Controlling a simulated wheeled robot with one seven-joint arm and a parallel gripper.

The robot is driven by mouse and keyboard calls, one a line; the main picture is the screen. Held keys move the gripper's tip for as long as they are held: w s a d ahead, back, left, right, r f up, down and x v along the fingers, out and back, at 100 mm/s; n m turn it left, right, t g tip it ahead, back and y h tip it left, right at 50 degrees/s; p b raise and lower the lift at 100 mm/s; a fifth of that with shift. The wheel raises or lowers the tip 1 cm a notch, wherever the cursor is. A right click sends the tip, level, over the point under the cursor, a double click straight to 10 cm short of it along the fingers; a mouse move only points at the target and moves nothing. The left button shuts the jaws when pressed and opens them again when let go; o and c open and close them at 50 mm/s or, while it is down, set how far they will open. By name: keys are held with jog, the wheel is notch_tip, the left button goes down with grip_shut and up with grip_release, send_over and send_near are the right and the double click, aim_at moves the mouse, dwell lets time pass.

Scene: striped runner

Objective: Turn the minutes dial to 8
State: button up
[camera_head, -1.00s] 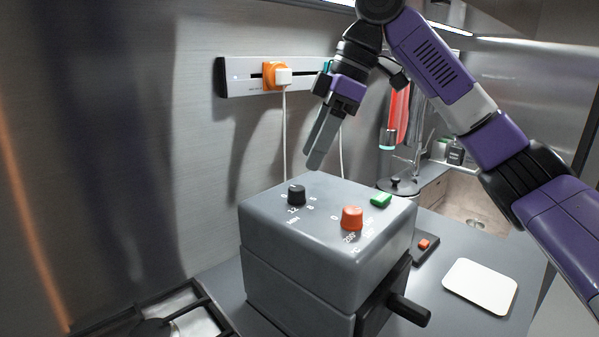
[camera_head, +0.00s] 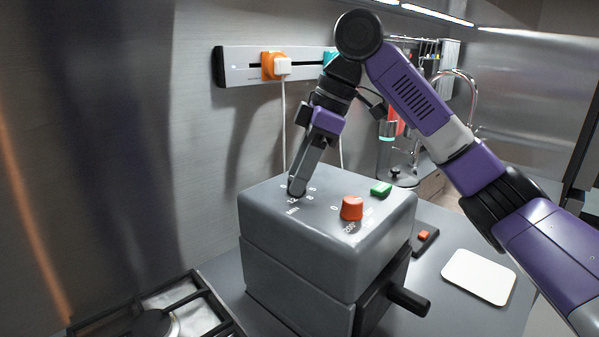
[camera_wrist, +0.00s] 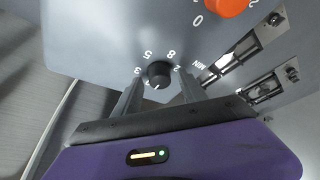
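The minutes dial is a small black knob (camera_wrist: 159,73) on top of a grey box-shaped appliance (camera_head: 270,245). In the wrist view it is ringed by white numerals, with 5 and 8 on its far side and MIN to the right. A small white mark on the knob faces the palm side, away from 5 and 8. My gripper (camera_wrist: 160,79) is open, with one finger on each side of the knob and visible gaps between. In the head view my gripper (camera_head: 296,190) is down at the dial and hides most of it.
An orange dial (camera_head: 352,208) and a green button (camera_head: 381,189) are also on the appliance top. A black handle (camera_head: 408,300) sticks out in front. A white board (camera_head: 479,277) lies to the right, a stove grate (camera_head: 160,312) at lower left. A cable hangs along the wall behind.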

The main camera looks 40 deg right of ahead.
grip_shut()
jog(key=shift+r+m, duration=0.1)
jog(key=shift+m, duration=0.2)
